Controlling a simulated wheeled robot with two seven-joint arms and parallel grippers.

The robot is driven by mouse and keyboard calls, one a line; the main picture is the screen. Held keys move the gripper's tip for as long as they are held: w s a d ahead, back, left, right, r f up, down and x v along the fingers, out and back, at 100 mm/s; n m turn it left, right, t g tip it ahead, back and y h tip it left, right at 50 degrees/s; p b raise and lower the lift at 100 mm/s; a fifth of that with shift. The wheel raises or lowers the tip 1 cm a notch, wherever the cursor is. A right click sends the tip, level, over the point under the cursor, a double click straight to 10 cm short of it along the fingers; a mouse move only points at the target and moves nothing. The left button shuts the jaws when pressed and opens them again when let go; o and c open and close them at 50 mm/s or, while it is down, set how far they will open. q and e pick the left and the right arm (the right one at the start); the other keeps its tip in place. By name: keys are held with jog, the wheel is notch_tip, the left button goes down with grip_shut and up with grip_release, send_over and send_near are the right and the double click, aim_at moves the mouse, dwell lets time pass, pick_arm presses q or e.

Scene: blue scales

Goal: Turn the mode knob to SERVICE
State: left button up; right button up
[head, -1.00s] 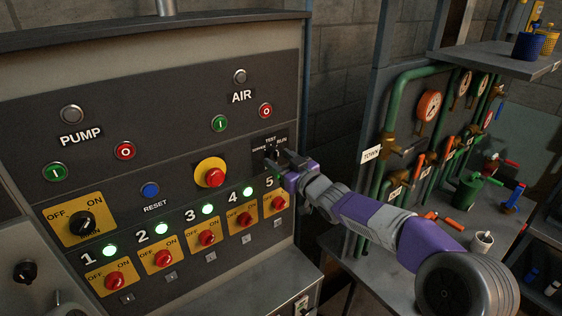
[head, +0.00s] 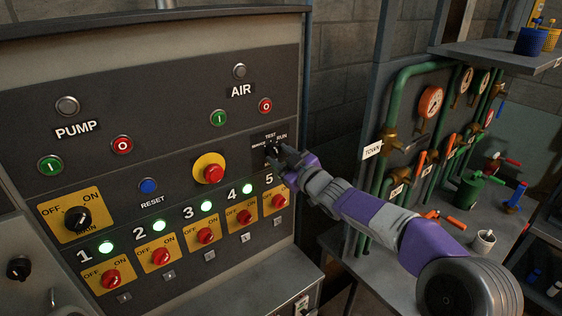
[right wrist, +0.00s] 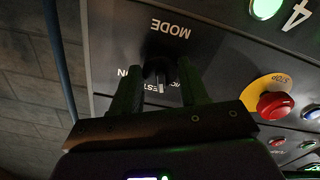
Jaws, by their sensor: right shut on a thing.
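The black mode knob (head: 271,149) sits on a dark plate at the right of the panel, with TEST above it and RUN at its upper right. The label at its left is partly legible. My right gripper (head: 276,153) is shut on the knob. In the right wrist view the knob (right wrist: 157,74) stands between the two dark fingers (right wrist: 156,88), and the MODE label (right wrist: 171,28) shows upside down. A white pointer mark on the knob appears to face the TEST lettering, which the fingers partly hide. My left gripper is not in view.
A yellow-ringed red stop button (head: 213,173) is left of the knob. A row of red OFF/ON switches (head: 206,236) with green lamps lies below. Green pipes with gauges (head: 430,102) and a grey bench (head: 370,262) stand at the right, beyond my right arm.

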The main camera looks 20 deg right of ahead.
jog(key=n+b, duration=0.2)
jog(key=n, duration=0.3)
jog(key=shift+n, duration=0.4)
dwell(0.4)
jog(key=o, duration=1.1)
jog(key=shift+c, duration=0.2)
jog(key=shift+d, duration=0.1)
jog(key=v, duration=0.7)
jog(key=shift+s, duration=0.25)
jog(key=shift+r, duration=0.1)
